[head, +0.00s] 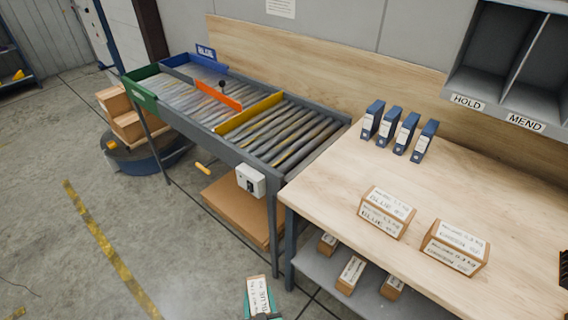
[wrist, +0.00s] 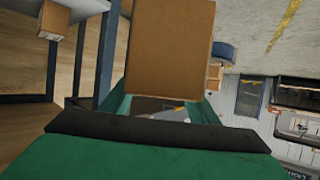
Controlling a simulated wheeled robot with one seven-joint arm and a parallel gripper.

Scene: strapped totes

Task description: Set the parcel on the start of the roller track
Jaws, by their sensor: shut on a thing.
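A brown cardboard parcel with a white label (head: 258,294) is in my gripper (head: 262,312) at the bottom edge of the head view, left of the bench. The label seems to read BLUE. In the wrist view the plain brown parcel (wrist: 170,45) sits between the green fingers of my gripper (wrist: 164,104). The roller track (head: 296,132) runs from the bench's left end to the back left, above and apart from my gripper. Its near rollers are bare, up to a yellow bar (head: 248,114) across them. Most of my gripper is cut off in the head view.
The wooden bench (head: 345,170) carries two labelled parcels (head: 387,212) (head: 455,247) and several blue binders (head: 398,130). Several parcels lie on the shelf below (head: 320,275). A grey control box (head: 250,180) sticks out from the track's side. Open floor (head: 150,235) lies to the left.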

